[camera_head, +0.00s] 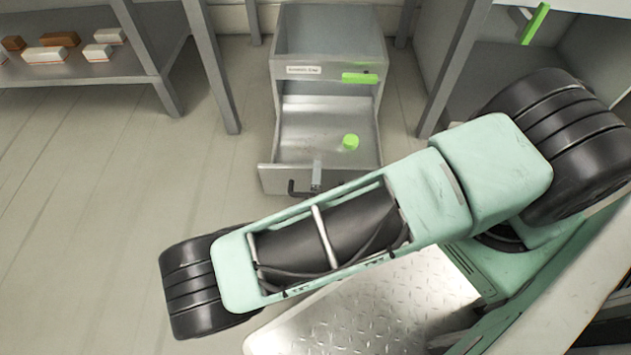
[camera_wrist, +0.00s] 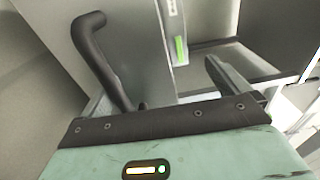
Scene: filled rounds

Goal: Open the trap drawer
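The trap drawer (camera_head: 318,180) is pulled well out from its grey metal cabinet (camera_head: 328,32). Its inside shows, with a small bright green object on the drawer floor (camera_head: 351,142). A dark bent handle (camera_head: 292,188) is on the drawer front, and it shows large at the left of the wrist view (camera_wrist: 95,50). A grey finger of my gripper (camera_head: 316,174) stands up beside the handle at the drawer front. A finger also shows at the right of the wrist view (camera_wrist: 228,76). My arm hides most of the gripper, and its grip on the handle cannot be made out.
The cabinet has a white label (camera_head: 303,70) and a green strip (camera_head: 360,77). A low shelf (camera_head: 85,70) with several small boxes stands at the left. A shelf unit (camera_head: 465,75) stands close at the right. The floor left of the drawer is clear.

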